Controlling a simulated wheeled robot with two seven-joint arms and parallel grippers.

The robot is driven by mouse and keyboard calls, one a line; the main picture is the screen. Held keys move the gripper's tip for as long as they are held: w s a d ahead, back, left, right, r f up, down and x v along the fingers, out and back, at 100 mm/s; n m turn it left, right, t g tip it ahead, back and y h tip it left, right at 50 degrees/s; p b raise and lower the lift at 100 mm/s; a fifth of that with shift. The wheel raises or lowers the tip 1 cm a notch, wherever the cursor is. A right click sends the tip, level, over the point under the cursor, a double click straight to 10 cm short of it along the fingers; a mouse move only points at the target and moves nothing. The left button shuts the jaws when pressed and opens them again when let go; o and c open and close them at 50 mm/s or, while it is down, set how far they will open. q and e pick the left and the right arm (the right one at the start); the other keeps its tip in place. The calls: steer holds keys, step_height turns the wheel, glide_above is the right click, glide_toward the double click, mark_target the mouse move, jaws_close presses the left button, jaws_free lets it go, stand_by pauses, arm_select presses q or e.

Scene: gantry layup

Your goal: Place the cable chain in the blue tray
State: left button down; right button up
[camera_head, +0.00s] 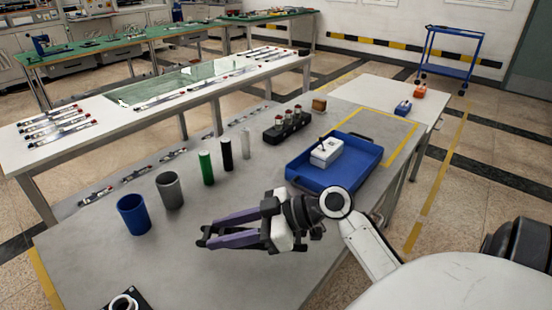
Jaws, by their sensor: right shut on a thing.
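My right gripper (205,237) has purple-grey fingers pointing left. It is over the table, left of and nearer than the tray. Its fingers are closed at the tips on a small dark thing, mostly hidden by the fingers. I cannot tell whether this is the cable chain, and I see no other clear cable chain.
Behind the gripper stand a blue cup (133,214), a grey cup (170,190), green (206,168), black (227,154) and pale (245,143) cylinders, and a black holder (287,127). A black piece with a white ring (123,303) is at the near edge. Bare tabletop lies around the gripper.

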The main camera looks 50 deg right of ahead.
mark_target(250, 183)
steer(key=w+d+m+t+h, duration=0.1)
steer(key=w+d, duration=0.2)
steer(key=w+d+m+h, duration=0.1)
steer(key=w+d, duration=0.2)
steer(key=w+d+m+t+h, duration=0.1)
steer(key=w+d, duration=0.2)
steer(key=shift+w+d+r+m+t+h, duration=0.2)
steer(key=shift+r+m+t+h, duration=0.05)
steer(key=shift+m+t+h, duration=0.05)
steer(key=w+d+r+m+h+b, duration=0.1)
steer(key=w+d+r+m+h, duration=0.15)
steer(key=d, duration=0.35)
steer(key=w+d+r+m+h, duration=0.1)
steer(key=w+d+h, duration=0.1)
steer(key=w+d, duration=0.25)
steer(key=shift+t, duration=0.4)
steer(key=f, duration=0.6)
steer(key=d+f, duration=0.1)
steer(key=f, duration=0.2)
steer(key=shift+f+b, duration=0.3)
steer(key=shift+b, duration=0.1)
steer(key=o, duration=0.7)
steer(key=shift+f, duration=0.2)
steer(key=o, duration=0.4)
steer(key=shift+r, duration=0.1)
